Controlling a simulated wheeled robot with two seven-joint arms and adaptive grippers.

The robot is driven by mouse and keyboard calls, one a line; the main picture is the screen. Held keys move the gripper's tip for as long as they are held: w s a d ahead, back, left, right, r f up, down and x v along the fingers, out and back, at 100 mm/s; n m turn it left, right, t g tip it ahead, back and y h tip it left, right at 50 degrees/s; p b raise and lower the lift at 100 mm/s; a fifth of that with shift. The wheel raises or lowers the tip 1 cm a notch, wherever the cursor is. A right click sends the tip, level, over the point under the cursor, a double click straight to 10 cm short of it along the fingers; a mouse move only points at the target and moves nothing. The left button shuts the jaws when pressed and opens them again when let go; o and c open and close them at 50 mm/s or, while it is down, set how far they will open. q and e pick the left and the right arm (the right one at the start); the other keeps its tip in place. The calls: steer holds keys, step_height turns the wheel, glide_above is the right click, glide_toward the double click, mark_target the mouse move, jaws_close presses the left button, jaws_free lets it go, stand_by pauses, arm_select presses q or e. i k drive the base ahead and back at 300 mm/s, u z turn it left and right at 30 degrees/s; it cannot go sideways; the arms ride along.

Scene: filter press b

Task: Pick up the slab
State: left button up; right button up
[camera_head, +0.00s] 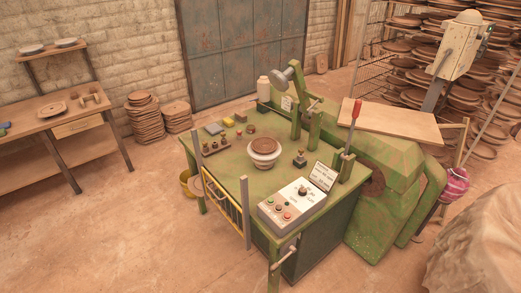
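A round brown disc, which looks like a clay slab (265,145), lies flat on top of a white round mould (263,159). The mould stands near the middle of the green press table (232,166). No other piece on the table clearly looks like a slab. Neither my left gripper nor my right gripper shows in this view.
The green press arm (300,85) rises behind the mould. A control box (286,206) and a red-handled lever (352,125) stand at the table's front right. A yellow guard (222,198) edges the left front. A wooden board (390,120) lies behind.

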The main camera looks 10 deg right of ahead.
mark_target(263, 145)
steer(key=u, duration=0.65)
steer(key=i, duration=0.7)
steer(key=u, duration=0.65)
steer(key=i, duration=0.7)
steer(key=z, duration=0.05)
